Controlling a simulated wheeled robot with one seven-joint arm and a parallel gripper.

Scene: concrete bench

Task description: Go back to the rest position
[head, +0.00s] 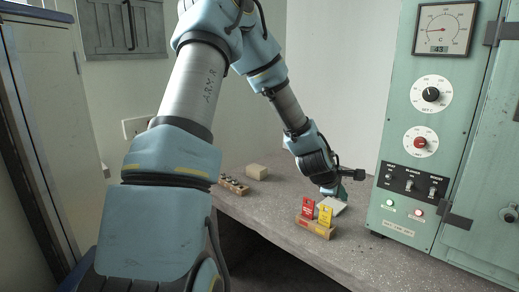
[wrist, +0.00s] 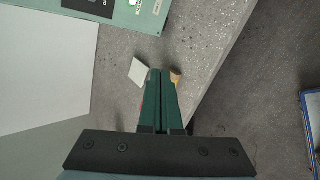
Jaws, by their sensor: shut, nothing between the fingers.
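My gripper (wrist: 161,75) points down over the concrete bench (wrist: 190,30), its two green fingers pressed together with nothing between them. In the head view my gripper (head: 342,192) is low over the bench, partly hidden behind my wrist and the tags. A wooden block (head: 315,228) holding a red tag (head: 308,208) and a yellow tag (head: 325,214) stands near the bench's front edge, just in front of my gripper. A pale flat piece (head: 333,205) lies behind the tags; it also shows in the wrist view (wrist: 138,72). The fingers hide most of the block in the wrist view.
A green cabinet (head: 405,160) with a gauge, knobs and switches stands at the right of the bench. A tan block (head: 257,172) and a wooden rack with holes (head: 233,186) sit farther left. The bench between them and the tags is clear.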

